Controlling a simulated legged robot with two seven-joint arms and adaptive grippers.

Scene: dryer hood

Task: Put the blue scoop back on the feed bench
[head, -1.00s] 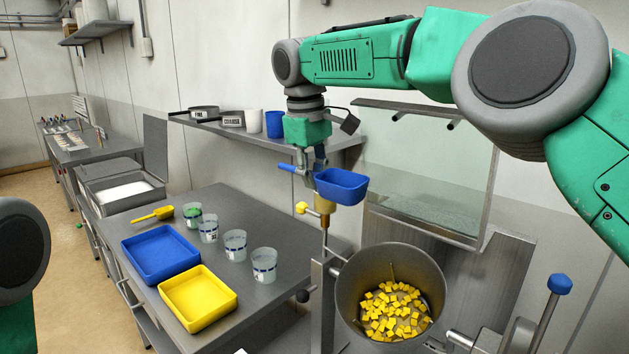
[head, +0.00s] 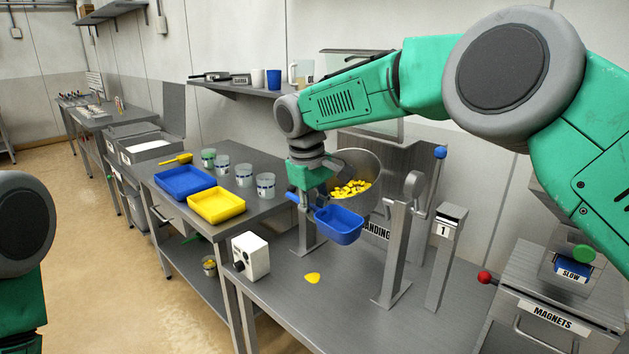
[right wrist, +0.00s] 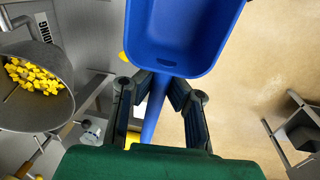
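The blue scoop (head: 338,226) has a deep rectangular bowl and a straight blue handle. My right gripper (head: 306,199) is shut on its handle, close to the bowl, and holds it in the air in front of the metal drum. In the right wrist view the bowl (right wrist: 184,35) lies beyond the fingertips (right wrist: 160,88), with the handle between them. Only its near part shows there. The bench at left (head: 262,165) is grey metal and carries trays and cups; I cannot tell if it is the feed bench. My left gripper is out of view.
The metal drum (head: 368,165) holds yellow cubes. A blue tray (head: 184,181), yellow tray (head: 216,206), yellow scoop (head: 176,159) and several cups (head: 243,175) occupy the left bench. A white control box (head: 250,256), a yellow piece (head: 312,277) and metal posts (head: 395,255) stand on the nearer bench.

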